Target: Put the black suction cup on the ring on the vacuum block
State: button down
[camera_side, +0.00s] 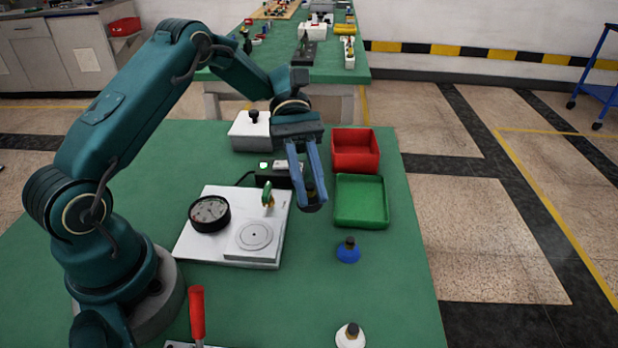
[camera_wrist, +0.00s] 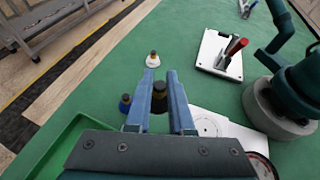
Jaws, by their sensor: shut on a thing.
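The black suction cup (camera_side: 311,207) hangs between the fingers of my gripper (camera_side: 308,196), which is shut on it above the table. In the wrist view the cup (camera_wrist: 159,100) sits upright between the two blue fingers (camera_wrist: 160,108). The vacuum block (camera_side: 190,245) is a white plate with a round gauge (camera_side: 209,213) and a green-handled valve (camera_side: 268,196). Its ring (camera_side: 255,236) is a bare circle on a raised pad, lower left of my gripper in the side view. Part of the ring (camera_wrist: 207,127) shows right of the fingers in the wrist view.
A blue suction cup (camera_side: 348,252) and a white one (camera_side: 350,338) stand on the green table. A green tray (camera_side: 361,223) and a red bin (camera_side: 355,151) are right of my gripper. A red-handled tool (camera_side: 197,315) is at the front. A white box (camera_side: 250,133) stands behind.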

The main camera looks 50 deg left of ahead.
aim_at(254, 234)
jog(key=shift+s+a+n+t+h, duration=0.3)
jog(key=shift+s+n, duration=0.1)
jog(key=shift+n, duration=0.1)
jog(key=shift+s+a+r+n+t, duration=0.7)
jog(key=shift+s+a+n+t, duration=1.65)
jog(key=shift+s+n+t, duration=1.65)
jog(key=shift+m+t, duration=0.3)
jog(key=shift+t, duration=0.1)
jog(key=shift+w+f, duration=0.25)
jog(key=shift+f, duration=1)
jog(key=shift+w+f, duration=0.2)
jog(key=shift+f, duration=1.1)
jog(key=shift+w+f, duration=0.25)
jog(key=shift+f, duration=1)
jog(key=c, duration=0.8)
grip_release()
jog(key=shift+f, duration=0.1)
